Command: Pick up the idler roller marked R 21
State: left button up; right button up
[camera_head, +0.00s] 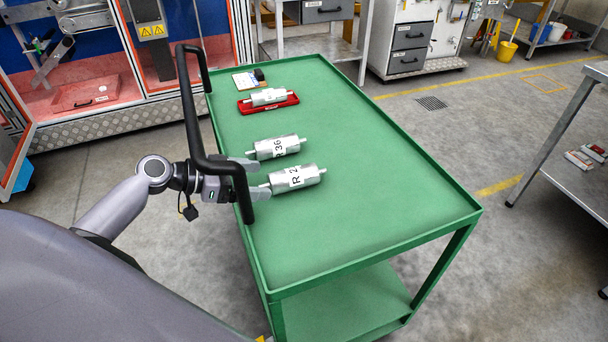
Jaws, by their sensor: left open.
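A silver roller (297,178) lies on the green trolley top (370,200); its white label reads "R 2", with any further digit unclear. A second silver roller (278,147), its label ending in "36", lies just behind it. A third roller (268,97) rests on a red tray (285,104) farther back. My left gripper (256,178) is open at the trolley's left edge, its fingertips close to the left shaft end of the "R 2" roller. I cannot tell whether they touch it. My right gripper is not in view.
The trolley's black handle (188,110) crosses in front of my left wrist. A paper with a small dark object (258,76) lies at the trolley's back. The trolley's right and front areas are clear inside a raised rim. A grey bench (575,150) stands at right.

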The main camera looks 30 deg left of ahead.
aim_at(281, 178)
pick_arm(q)
jog(key=x, duration=0.2)
jog(key=p+x, duration=0.1)
jog(key=x, duration=0.2)
jog(key=shift+w+d+r+p, duration=0.1)
jog(key=shift+w+d+p, duration=0.15)
jog(key=shift+w+p, duration=0.1)
jog(key=shift+w+d+f, duration=0.3)
jog(key=shift+d+f, duration=0.05)
jog(key=shift+r, duration=0.1)
jog(key=c, duration=1.3)
jog(key=shift+r, duration=0.15)
